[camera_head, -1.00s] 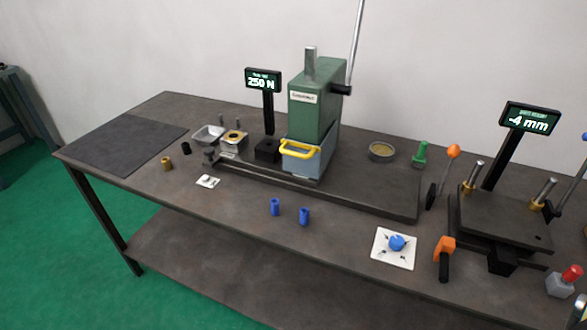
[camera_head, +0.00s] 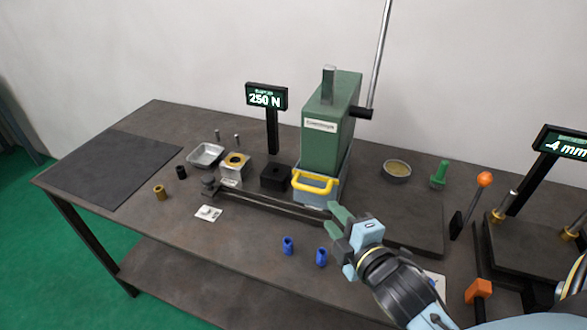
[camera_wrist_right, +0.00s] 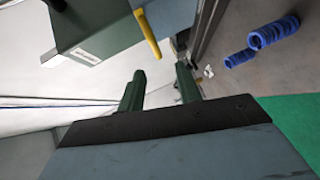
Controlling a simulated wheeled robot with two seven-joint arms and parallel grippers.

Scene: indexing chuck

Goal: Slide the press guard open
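The press guard (camera_head: 312,197) is a grey-blue box at the foot of the green press (camera_head: 325,140), with a yellow bar handle (camera_head: 314,186) on its front. The handle also shows in the wrist view (camera_wrist_right: 147,33), beyond the fingertips and slightly left. My right gripper (camera_head: 333,222) is in front of and below the handle in the head view, apart from it. Its two green fingers are spread with nothing between them, as the wrist view (camera_wrist_right: 161,76) shows. My left gripper is not in view.
A force display (camera_head: 267,97) stands left of the press. A metal bowl (camera_head: 397,169) and a green-handled tool (camera_head: 439,175) sit to the right. The dark mat (camera_head: 110,165) is bare.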

